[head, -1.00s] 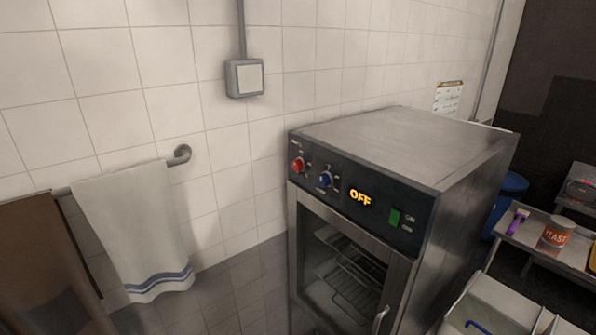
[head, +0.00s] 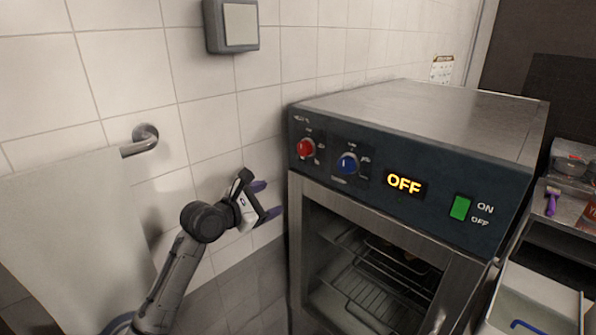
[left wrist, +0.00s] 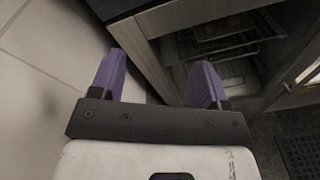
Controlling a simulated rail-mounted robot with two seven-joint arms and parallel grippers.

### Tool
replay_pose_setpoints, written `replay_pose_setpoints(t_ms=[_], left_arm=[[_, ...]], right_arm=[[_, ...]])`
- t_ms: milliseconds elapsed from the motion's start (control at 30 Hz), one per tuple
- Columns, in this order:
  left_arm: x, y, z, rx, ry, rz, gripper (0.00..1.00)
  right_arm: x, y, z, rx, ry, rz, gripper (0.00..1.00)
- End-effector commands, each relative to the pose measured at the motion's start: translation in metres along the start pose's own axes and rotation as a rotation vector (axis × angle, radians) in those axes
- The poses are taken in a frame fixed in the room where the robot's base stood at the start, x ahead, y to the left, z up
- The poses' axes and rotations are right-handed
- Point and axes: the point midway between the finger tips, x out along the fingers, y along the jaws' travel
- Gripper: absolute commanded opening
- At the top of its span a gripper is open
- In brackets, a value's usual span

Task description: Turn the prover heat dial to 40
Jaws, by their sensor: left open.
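The prover (head: 420,115) is a steel cabinet with a dark control panel along its front top. The panel has a red dial (head: 306,149) at left and a blue dial (head: 347,164) beside it. An orange display (head: 404,184) reads OFF, with a green switch (head: 460,208) to its right. The dials' scale marks are too small to read. My left gripper (head: 268,200) is open and empty, left of the prover and lower than the dials, touching neither. In the left wrist view its purple fingers (left wrist: 160,80) are apart beside the prover's front. My right gripper is not in view.
A towel (head: 80,230) hangs on a wall rail (head: 140,143) at left. A grey wall box (head: 231,26) is above. The prover's glass door shows wire racks (head: 375,290). A shelf with a purple-handled tool (head: 552,201) stands at right.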

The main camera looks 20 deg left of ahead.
Motion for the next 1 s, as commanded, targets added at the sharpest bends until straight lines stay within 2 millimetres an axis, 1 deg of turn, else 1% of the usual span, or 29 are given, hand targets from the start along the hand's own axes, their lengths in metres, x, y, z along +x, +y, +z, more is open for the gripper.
replay_pose_setpoints(t_ms=[33, 100, 200, 300, 367, 467, 800, 1000], left_arm=[[-0.001, 0.017, 0.01, -0.07, -0.032, 0.023, 0.69], [-0.002, 0.035, 0.023, -0.161, -0.069, 0.041, 0.69], [-0.005, 0.052, 0.037, -0.25, -0.107, 0.056, 0.69], [-0.005, 0.063, 0.045, -0.299, -0.128, 0.063, 0.69], [-0.003, 0.066, 0.048, -0.315, -0.134, 0.064, 0.69], [0.008, 0.068, 0.052, -0.325, -0.138, 0.063, 0.69], [0.065, 0.073, 0.059, -0.324, -0.137, 0.063, 0.69], [0.093, 0.075, 0.061, -0.324, -0.136, 0.064, 0.69]], right_arm=[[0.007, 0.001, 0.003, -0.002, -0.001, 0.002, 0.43], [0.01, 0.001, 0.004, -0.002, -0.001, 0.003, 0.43], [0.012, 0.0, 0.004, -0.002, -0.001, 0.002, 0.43], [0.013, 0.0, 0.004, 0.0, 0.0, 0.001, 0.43], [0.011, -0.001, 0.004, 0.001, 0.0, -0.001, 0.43], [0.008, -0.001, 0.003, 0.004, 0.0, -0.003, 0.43], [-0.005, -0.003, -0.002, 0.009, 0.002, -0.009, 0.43], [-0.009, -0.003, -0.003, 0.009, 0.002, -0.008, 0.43]])
